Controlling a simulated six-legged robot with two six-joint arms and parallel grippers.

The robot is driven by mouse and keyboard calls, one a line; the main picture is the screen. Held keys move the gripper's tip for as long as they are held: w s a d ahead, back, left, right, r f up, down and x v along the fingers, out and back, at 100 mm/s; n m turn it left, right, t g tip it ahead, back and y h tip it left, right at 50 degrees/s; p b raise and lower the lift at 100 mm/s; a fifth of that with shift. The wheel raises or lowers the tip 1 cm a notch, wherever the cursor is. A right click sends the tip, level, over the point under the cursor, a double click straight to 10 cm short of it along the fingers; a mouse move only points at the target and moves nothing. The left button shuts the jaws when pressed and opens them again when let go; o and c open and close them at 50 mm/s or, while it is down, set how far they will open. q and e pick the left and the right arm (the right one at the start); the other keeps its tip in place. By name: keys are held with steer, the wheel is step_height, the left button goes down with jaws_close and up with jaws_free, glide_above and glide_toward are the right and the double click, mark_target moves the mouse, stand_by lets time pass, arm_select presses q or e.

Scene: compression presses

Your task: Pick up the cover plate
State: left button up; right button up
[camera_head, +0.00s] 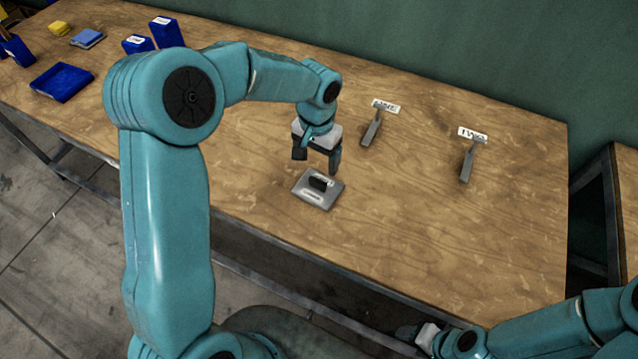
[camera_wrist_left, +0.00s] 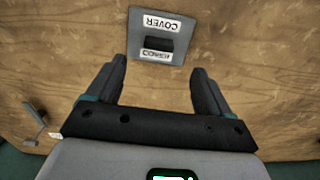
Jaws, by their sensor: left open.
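The cover plate (camera_head: 318,189) is a flat grey square with a black raised grip in its middle and white labels. It lies on the wooden table. In the left wrist view the cover plate (camera_wrist_left: 172,22) is at the top, with the word COVER readable on one label. My left gripper (camera_head: 315,163) is open and empty just above and behind the plate. In the left wrist view the left gripper's fingers (camera_wrist_left: 160,76) point toward the plate, apart from it. My right gripper (camera_head: 415,333) is low at the front edge; its fingers are too dark and small to read.
A blue tray (camera_head: 62,82) and blue bins (camera_head: 166,33) are at the far left. The table around the plate is clear.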

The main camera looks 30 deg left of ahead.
mark_target(318, 180)
arm_select(q)
step_height(318, 180, down, 3)
steer(key=shift+a+f, duration=0.1)
steer(key=shift+f, duration=0.1)
steer(key=shift+s+d+f, duration=0.25)
steer(key=shift+f, duration=0.15)
steer(key=f, duration=0.1)
steer(key=f+p, duration=0.2)
steer(key=f, duration=0.1)
steer(key=shift+w+a, duration=0.15)
steer(key=shift+w, duration=0.1)
steer(key=shift+f, duration=0.6)
steer(key=shift+s, duration=0.1)
steer(key=c, duration=0.9)
jaws_close()
